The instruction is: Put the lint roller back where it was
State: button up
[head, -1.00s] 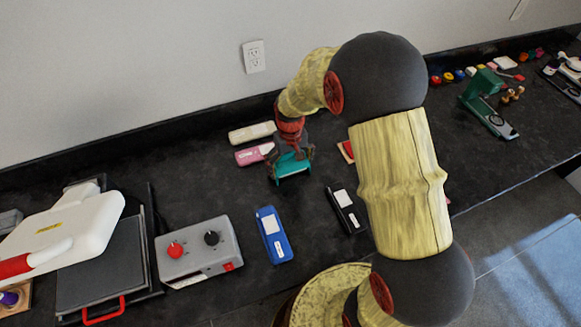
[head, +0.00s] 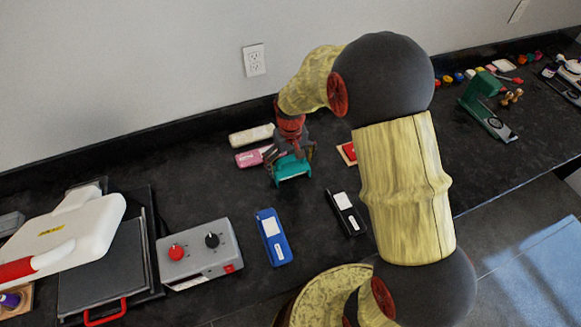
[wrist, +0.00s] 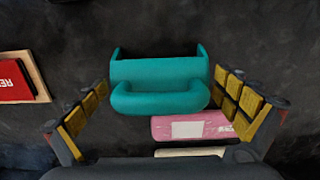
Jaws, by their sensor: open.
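A teal piece with a rounded bar across its front (wrist: 160,75) lies on the dark counter; it seems to be the lint roller, but I cannot be sure. It also shows in the head view (head: 293,171), below my gripper (head: 291,160). In the wrist view my gripper (wrist: 160,88) is open, with one yellow-padded finger on each side of the teal piece. Narrow gaps show between the fingers and its ends. How far the fingertips are above the counter is hard to tell.
Beside it lie a pink labelled piece (head: 248,159) and a cream one (head: 251,136). A red piece (wrist: 15,82) is to one side. Blue (head: 273,238) and black (head: 346,213) labelled pieces, a grey control box (head: 198,251) and a white press (head: 75,235) stand nearer. Counter between them is clear.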

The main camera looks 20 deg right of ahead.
notch_tip(320, 180, up, 11)
jog(key=p, duration=0.2)
jog(key=shift+s+f+p, duration=0.1)
jog(key=shift+f+p, duration=0.05)
jog(key=shift+p, duration=0.25)
jog(key=s+r+t, duration=0.3)
jog(key=s+r, duration=0.6)
jog(key=r, duration=0.5)
jog(key=s+r+t, duration=0.1)
jog(key=s+r, duration=0.2)
jog(key=s, duration=0.4)
jog(key=s+r+t, duration=0.1)
jog(key=s+r, duration=0.2)
jog(key=s, duration=0.4)
jog(key=shift+s+a+r+t, duration=0.15)
jog(key=shift+a+r+t, duration=0.1)
jog(key=shift+a+t, duration=0.05)
jog(key=shift+s, duration=0.1)
